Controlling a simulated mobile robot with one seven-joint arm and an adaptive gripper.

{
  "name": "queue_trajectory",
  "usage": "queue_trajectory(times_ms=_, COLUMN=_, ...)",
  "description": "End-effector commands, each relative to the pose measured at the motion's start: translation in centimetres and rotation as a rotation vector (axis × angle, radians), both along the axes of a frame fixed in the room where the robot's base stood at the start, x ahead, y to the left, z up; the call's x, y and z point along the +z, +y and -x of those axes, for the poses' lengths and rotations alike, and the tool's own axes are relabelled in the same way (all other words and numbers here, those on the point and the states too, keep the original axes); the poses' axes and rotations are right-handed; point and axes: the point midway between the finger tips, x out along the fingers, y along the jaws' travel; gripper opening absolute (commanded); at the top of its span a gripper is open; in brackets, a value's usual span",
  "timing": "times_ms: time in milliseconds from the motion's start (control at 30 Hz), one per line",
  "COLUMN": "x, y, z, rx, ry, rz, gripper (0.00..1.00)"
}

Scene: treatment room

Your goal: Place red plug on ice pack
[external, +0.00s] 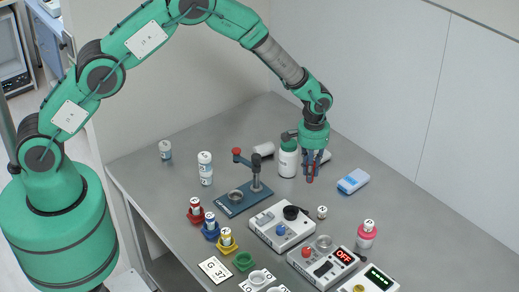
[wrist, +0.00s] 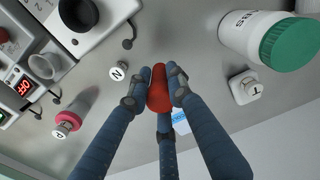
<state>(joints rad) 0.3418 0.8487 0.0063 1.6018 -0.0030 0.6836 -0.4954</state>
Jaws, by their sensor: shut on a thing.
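The red plug (wrist: 159,97) is held between the blue fingers of my gripper (wrist: 160,88) in the wrist view. In the external view my gripper (external: 311,174) hangs above the grey table with the red tip of the plug (external: 310,179) showing between its fingers. The ice pack (external: 353,181), a light blue and white block, lies flat on the table just right of my gripper. In the wrist view the ice pack (wrist: 181,123) is partly hidden behind a finger. The plug is apart from the ice pack.
A white bottle with a green lid (external: 288,160) stands close left of my gripper. A small vial (external: 322,212) and a pink-based vial (external: 366,236) stand in front. Devices (external: 283,228) fill the near table. A wall runs behind the ice pack.

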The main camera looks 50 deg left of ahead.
Motion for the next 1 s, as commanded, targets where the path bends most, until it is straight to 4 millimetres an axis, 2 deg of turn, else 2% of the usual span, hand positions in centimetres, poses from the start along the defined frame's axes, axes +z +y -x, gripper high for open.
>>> queue_trajectory(times_ms=167, x=-0.2, y=-0.5, z=-1.4, rx=0.000, ry=0.000, rz=0.000, gripper=0.13)
queue_trajectory(times_ms=1000, x=-1.2, y=-3.9, z=-11.4, rx=0.000, ry=-0.001, rz=0.000, gripper=0.13)
